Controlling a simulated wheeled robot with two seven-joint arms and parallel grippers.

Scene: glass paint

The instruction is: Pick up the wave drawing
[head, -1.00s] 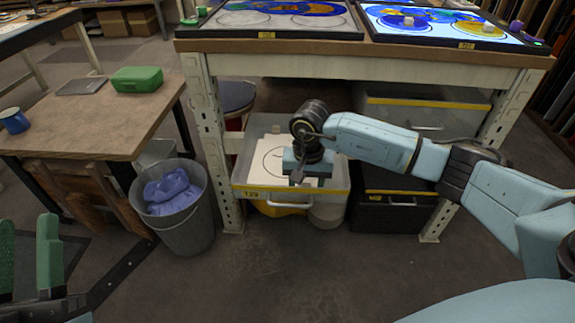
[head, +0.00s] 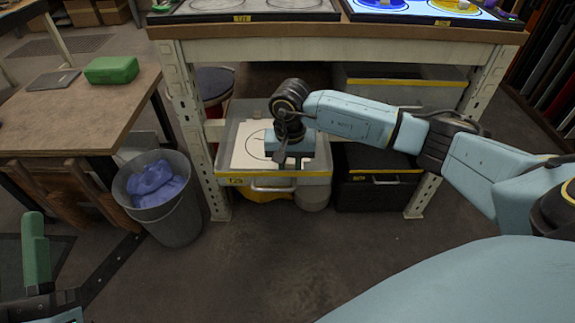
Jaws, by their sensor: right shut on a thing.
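My right gripper (head: 281,163) points down over the right part of the sheet, inside the drawer. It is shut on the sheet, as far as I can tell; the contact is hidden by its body.
A grey bin (head: 170,210) with blue cloth stands left of the drawer, near the bench leg (head: 192,130). A black case (head: 375,190) is to the right under the bench. A wooden table (head: 75,125) with a green box (head: 111,69) is at left. The floor in front is clear.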

